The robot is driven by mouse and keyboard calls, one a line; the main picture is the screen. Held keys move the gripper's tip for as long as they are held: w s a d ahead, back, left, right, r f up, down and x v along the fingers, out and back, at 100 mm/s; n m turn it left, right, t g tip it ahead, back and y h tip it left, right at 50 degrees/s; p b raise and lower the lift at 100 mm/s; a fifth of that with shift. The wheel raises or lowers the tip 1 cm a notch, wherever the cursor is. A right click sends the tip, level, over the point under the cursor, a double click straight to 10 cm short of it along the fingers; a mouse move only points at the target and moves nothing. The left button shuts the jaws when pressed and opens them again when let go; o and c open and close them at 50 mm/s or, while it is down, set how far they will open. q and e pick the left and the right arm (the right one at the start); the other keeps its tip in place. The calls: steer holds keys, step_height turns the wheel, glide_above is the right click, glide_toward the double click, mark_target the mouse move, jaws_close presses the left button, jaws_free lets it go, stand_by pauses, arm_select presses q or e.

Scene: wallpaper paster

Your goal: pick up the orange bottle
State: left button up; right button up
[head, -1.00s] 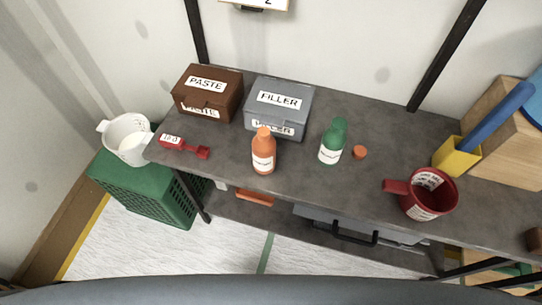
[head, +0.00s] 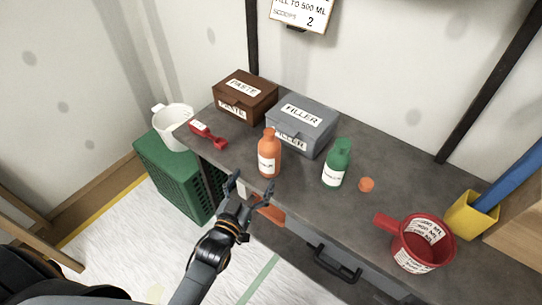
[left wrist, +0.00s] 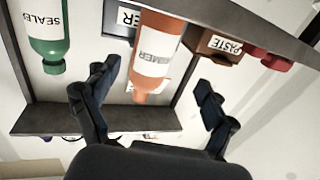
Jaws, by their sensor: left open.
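The orange bottle (head: 268,158) stands upright near the front edge of the grey worktop, with a white label. It also shows in the left wrist view (left wrist: 155,55), seen upside down, between and beyond the open fingers. My left gripper (head: 243,186) is open and empty, just in front of the worktop edge and to the lower left of the bottle; in the left wrist view its fingers (left wrist: 150,95) are spread wide. The fingers look apart from the bottle. My right gripper is not in view.
A green bottle (head: 337,165) and an orange cap (head: 366,185) stand to the right. Behind are a grey FILLER box (head: 303,122) and a brown PASTE box (head: 245,95).

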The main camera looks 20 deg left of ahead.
mark_target(266, 165)
arm_select(q)
steer(key=w, duration=0.3)
steer(key=shift+w+d, duration=0.1)
steer(key=shift+d, duration=0.15)
steer(key=shift+w+d+p, duration=0.25)
steer(key=shift+w+p, duration=0.05)
steer(key=shift+w, duration=0.55)
steer(key=w, duration=0.1)
steer(key=w+d, duration=0.1)
steer(key=w, duration=0.1)
steer(key=shift+w+p, duration=0.25)
steer(key=shift+p, duration=0.15)
steer(key=shift+w+f, duration=0.1)
steer(key=shift+w, duration=0.35)
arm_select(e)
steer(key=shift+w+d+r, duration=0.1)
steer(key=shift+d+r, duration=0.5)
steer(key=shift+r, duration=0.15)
arm_select(q)
steer(key=c, duration=1.4)
steer(key=shift+c, duration=1.2)
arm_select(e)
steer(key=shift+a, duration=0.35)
